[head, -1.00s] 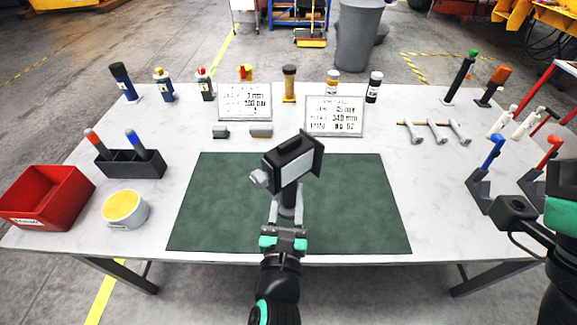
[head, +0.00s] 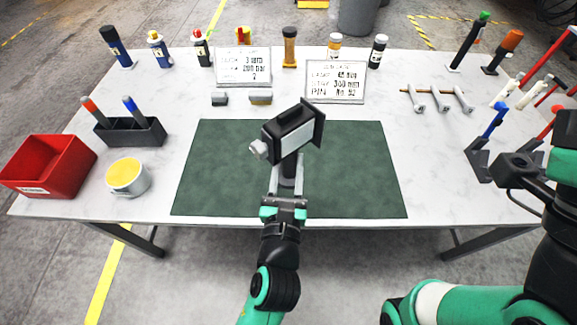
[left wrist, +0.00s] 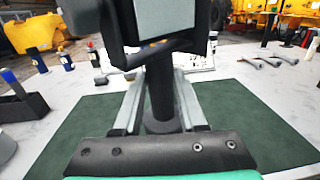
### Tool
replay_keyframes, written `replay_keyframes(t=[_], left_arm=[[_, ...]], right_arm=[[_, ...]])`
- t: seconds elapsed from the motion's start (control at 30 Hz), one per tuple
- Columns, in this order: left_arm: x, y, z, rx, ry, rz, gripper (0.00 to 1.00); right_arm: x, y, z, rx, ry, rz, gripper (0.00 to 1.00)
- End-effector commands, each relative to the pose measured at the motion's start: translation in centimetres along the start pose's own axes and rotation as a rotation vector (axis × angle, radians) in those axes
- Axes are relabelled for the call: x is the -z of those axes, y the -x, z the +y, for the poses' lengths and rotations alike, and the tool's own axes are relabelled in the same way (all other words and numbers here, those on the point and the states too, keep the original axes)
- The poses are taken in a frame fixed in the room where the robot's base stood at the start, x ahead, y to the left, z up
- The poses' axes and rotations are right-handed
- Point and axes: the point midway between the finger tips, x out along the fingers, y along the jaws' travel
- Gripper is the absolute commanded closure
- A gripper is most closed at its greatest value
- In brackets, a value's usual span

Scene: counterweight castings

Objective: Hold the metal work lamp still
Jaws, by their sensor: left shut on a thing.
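The metal work lamp (head: 291,134) has a dark box-shaped head with a pale front panel and a light grey knob at its left. It is over the green mat (head: 350,185). My left gripper (head: 288,178) is shut on the lamp's dark post below the head. In the left wrist view the post (left wrist: 162,95) stands upright between the two fingers, and the lamp head is cut off at the top. I cannot tell whether the lamp's base touches the mat. My right arm is at the right edge of the head view; its fingertips are not clearly shown.
A red bin (head: 48,166), a yellow-topped tin (head: 128,177) and a black marker holder (head: 130,131) stand at the left. Two sign plates (head: 335,82), bottles and small grey blocks are behind the mat. Hooks and clamps (head: 490,135) are at the right. The mat around the lamp is clear.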

Motion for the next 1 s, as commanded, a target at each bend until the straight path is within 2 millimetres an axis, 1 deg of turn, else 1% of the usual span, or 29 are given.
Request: replay_keyframes(t=[1.0], left_arm=[[3.4,-4.5,0.3,0.000,0.001,-0.005,1.00]], right_arm=[[-2.0,2.2,0.0,0.000,0.000,0.000,1.00]])
